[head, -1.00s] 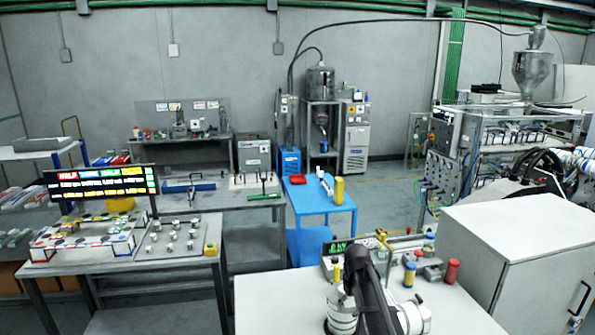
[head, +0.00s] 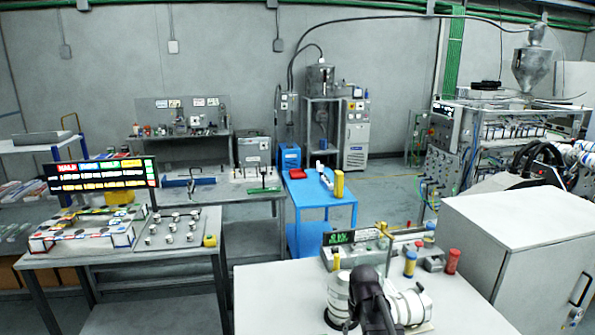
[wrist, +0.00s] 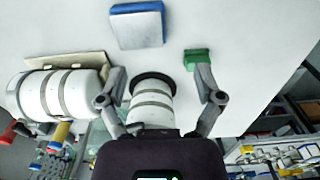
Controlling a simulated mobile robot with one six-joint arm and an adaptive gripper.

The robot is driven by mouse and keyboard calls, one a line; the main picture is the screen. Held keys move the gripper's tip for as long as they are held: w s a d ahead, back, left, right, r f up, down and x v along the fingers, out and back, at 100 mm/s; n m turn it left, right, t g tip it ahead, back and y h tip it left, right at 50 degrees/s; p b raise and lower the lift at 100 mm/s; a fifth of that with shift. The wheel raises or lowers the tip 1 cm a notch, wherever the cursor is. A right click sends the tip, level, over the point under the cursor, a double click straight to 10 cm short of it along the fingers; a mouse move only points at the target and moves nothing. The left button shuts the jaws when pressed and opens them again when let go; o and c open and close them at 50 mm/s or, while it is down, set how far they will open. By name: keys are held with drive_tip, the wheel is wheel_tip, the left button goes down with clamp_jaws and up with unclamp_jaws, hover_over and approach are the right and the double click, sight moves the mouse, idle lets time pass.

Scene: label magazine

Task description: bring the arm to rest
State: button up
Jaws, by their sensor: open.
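My gripper (wrist: 162,101) is open in the wrist view, its two grey fingers spread with nothing held. A white banded cylinder (wrist: 151,103) with a dark ring at one end shows between the fingers; I cannot tell the gap to them. A second white banded cylinder (wrist: 62,94) lies on its side on a beige plate to the left. In the head view the dark end of my arm is low, in front of the upright cylinder (head: 339,292) and the lying cylinder (head: 408,305); the fingers are hidden there.
A blue-and-white block (wrist: 137,27) and a green block (wrist: 197,57) lie on the white table (head: 275,295). Yellow, blue and red cylinders (head: 452,261) stand near the display (head: 342,238). A grey cabinet (head: 520,230) is at right. The table's left part is clear.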

drive_tip(key=s+f+m+b, duration=0.2)
drive_tip(key=s+f+b, duration=0.1)
drive_tip(key=s, duration=0.7)
drive_tip(key=shift+s+f+b, duration=0.25)
drive_tip(key=shift+f+b, duration=0.1)
drive_tip(key=shift+f, duration=0.5)
